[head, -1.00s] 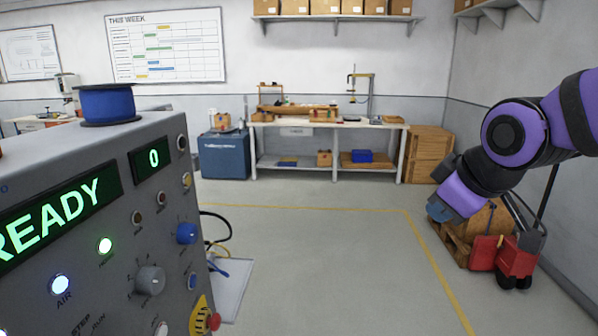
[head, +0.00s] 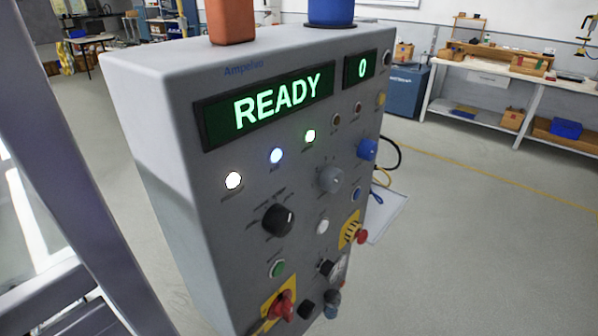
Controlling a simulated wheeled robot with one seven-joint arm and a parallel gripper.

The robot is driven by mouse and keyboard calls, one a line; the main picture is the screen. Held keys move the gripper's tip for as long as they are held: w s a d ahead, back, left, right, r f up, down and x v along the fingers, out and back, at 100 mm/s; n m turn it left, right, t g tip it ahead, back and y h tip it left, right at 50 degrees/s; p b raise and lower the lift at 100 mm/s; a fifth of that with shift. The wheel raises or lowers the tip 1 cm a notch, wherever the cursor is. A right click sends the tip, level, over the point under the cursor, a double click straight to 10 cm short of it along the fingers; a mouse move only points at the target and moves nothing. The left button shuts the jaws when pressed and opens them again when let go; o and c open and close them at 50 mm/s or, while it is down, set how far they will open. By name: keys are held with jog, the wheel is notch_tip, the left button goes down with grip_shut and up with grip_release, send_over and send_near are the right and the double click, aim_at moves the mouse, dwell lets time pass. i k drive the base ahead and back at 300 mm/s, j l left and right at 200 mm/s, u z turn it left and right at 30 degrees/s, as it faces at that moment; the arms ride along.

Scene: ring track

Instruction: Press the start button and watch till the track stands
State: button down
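A grey control cabinet (head: 180,230) stands in the middle of the head view. Its display (head: 283,104) reads READY in green, and the small counter (head: 361,68) reads 0. The small labels are too blurred to read, so I cannot confirm which one is start. No ring track is recognisable. My gripper is out of view.
A red knob (head: 285,303) on a yellow plate and a red mushroom button (head: 362,237) are also on the panel. An orange object (head: 231,20) and a blue spool (head: 331,11) stand on the cabinet. A grey metal frame (head: 85,170) is close at left.

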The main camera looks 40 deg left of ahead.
aim_at(278, 270)
jog(key=l+u, duration=0.15)
jog(key=u, duration=0.3)
jog(key=l+u, duration=0.15)
jog(key=u, duration=0.3)
jog(key=l+u, duration=0.15)
jog(key=u, duration=0.3)
jog(key=l+u, duration=0.15)
jog(key=u, duration=0.35)
